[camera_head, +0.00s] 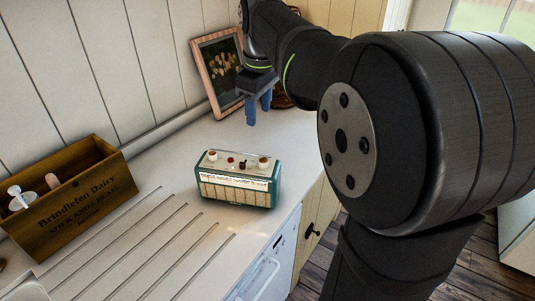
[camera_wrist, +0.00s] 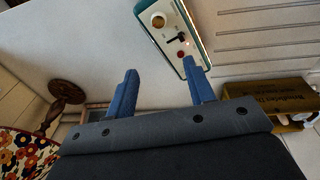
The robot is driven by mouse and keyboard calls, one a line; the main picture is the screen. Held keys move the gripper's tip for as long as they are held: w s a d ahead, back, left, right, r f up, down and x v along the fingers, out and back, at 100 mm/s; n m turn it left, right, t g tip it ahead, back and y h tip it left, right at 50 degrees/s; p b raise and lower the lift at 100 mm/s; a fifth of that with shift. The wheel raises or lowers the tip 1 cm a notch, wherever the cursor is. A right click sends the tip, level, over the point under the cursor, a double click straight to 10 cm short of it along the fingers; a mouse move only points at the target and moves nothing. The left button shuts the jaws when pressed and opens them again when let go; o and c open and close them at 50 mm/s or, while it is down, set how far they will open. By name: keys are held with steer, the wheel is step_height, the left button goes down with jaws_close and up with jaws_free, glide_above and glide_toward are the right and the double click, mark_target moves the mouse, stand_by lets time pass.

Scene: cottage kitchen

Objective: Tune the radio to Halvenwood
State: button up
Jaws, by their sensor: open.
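The radio (camera_head: 238,180) is a teal box with a cream grille and a lit dial strip, standing upright on the worktop. Its top carries two cream-and-brown knobs, a red button (camera_head: 230,160) and a small dark lever (camera_head: 243,165). In the wrist view part of the radio's top (camera_wrist: 176,30) shows at the upper middle, with one knob (camera_wrist: 158,20), the dark lever and the red button. The station names are too small to read. My gripper (camera_head: 259,115) is open and empty, above the worktop behind the radio. Its blue fingers (camera_wrist: 160,82) point towards the radio in the wrist view, apart from it.
A wooden dairy crate (camera_head: 85,205) with white items inside stands at the left. A framed picture (camera_head: 212,75) leans on the wall behind. Drainer grooves (camera_head: 160,240) run in front of the crate. A round wooden stand (camera_wrist: 66,91) and floral fabric (camera_wrist: 20,145) show in the wrist view.

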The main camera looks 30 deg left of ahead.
mark_target(263, 160)
steer(key=f+n, duration=0.2)
steer(key=f, duration=0.3)
steer(key=f+n, duration=0.2)
steer(key=f, duration=0.3)
steer(key=w+f+n, duration=0.1)
steer(key=f, duration=0.4)
steer(key=shift+w+d+n+h, duration=0.1)
steer(key=shift+d+n+h, duration=0.05)
steer(key=shift+n+h, duration=0.25)
steer(key=c, duration=1)
steer(key=shift+m, duration=0.3)
steer(key=m, duration=1.2)
steer(key=shift+m+g+h, duration=0.3)
steer(key=shift+m+h, duration=0.1)
